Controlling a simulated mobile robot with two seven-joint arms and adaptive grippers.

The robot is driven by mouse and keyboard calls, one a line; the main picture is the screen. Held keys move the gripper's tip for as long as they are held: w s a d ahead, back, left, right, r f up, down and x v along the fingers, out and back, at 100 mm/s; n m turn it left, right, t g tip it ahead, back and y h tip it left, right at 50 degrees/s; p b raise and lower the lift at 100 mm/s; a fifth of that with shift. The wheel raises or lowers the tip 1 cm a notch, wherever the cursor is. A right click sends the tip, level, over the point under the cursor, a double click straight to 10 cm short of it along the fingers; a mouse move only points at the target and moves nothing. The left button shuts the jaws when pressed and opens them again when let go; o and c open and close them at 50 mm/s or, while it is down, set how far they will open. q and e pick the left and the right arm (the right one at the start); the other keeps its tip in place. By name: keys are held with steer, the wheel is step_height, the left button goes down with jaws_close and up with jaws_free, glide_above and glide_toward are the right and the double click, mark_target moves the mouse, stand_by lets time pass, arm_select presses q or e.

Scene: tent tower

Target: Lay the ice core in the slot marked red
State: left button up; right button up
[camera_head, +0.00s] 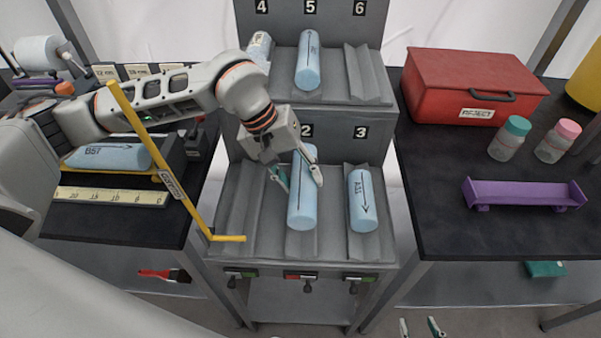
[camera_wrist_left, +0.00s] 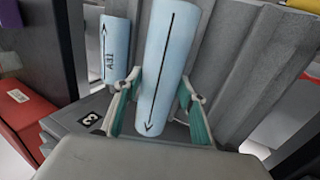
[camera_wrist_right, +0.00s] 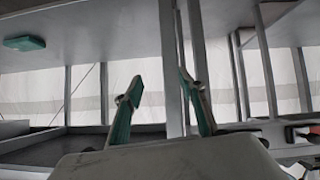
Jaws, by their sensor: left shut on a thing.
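A long light-blue ice core (camera_head: 301,205) with a black arrow lies in the slot column marked 2 of the grey lower rack (camera_head: 243,215); whether it touches the groove is unclear. My left gripper (camera_head: 298,176) is shut around its upper part, one finger on each side. The left wrist view shows this core (camera_wrist_left: 166,65) between the fingers (camera_wrist_left: 160,105). A shorter labelled core (camera_head: 362,200) lies in slot 3.
The upper rack holds a core (camera_head: 308,62) under 5 and another (camera_head: 260,47) under 4; slot 6 (camera_head: 367,75) is empty. A yellow rod (camera_head: 165,165) stands left of the racks. A red reject box (camera_head: 470,85) and purple cradle (camera_head: 525,194) are on the right table.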

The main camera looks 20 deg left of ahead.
arm_select(q)
steer(key=shift+f+b, duration=1.1)
steer(key=shift+f, duration=1.15)
steer(key=o, duration=1.6)
steer(key=shift+o, duration=0.2)
steer(key=shift+f, duration=0.15)
steer(key=v, duration=1.2)
